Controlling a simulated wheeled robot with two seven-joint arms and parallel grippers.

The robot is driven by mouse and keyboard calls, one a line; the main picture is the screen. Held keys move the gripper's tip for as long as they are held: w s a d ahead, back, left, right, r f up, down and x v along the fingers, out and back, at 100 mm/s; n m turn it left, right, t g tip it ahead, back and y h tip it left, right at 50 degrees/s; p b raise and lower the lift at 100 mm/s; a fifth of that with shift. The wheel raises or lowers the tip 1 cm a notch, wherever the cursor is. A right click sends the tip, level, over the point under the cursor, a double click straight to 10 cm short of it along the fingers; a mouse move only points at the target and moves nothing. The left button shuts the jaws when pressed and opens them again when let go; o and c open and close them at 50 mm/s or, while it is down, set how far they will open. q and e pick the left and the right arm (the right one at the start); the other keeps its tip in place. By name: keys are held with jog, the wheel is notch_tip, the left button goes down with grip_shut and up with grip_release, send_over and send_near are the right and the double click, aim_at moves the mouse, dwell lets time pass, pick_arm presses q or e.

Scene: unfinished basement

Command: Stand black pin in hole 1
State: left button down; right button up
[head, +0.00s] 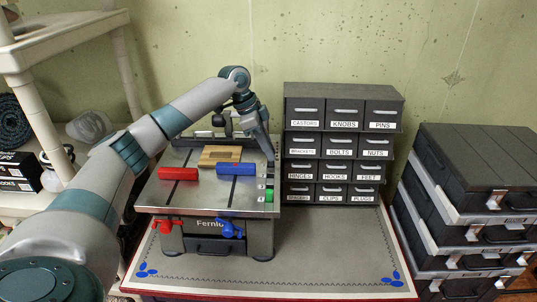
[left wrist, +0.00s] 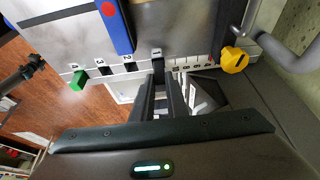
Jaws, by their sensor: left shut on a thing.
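My left gripper (head: 270,156) is over the right edge of the steel worktop, at the far end of a strip with numbered labels. In the left wrist view its fingers (left wrist: 160,80) are close together, right by label 1 (left wrist: 156,52). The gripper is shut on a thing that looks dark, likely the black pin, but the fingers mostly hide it. Hole 1 is hidden behind the fingertips. Dark square spots by labels 2 and 3 look like open holes. A green pin (left wrist: 78,80) stands by label 4; it also shows in the head view (head: 269,194). My right gripper is out of view.
The worktop (head: 200,200) carries a red bar (head: 178,174), a blue bar (head: 236,169) and a wooden block (head: 220,155). A grey drawer cabinet (head: 343,95) stands close at the right. A yellow knob (left wrist: 235,60) is near the gripper. Black cases (head: 470,165) are stacked farther right.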

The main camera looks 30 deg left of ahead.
pick_arm(q)
jog(key=shift+f+p, duration=0.3)
jog(key=shift+f, duration=0.9)
jog(key=shift+f, duration=0.1)
jog(key=c, duration=1.7)
grip_release()
jog(key=shift+c, duration=0.2)
jog(key=shift+s+a+r, duration=0.1)
jog(key=shift+a+r, duration=0.1)
jog(key=shift+r, duration=0.3)
jog(key=b+v, duration=0.3)
jog(key=v, duration=0.8)
jog(key=shift+d, duration=0.15)
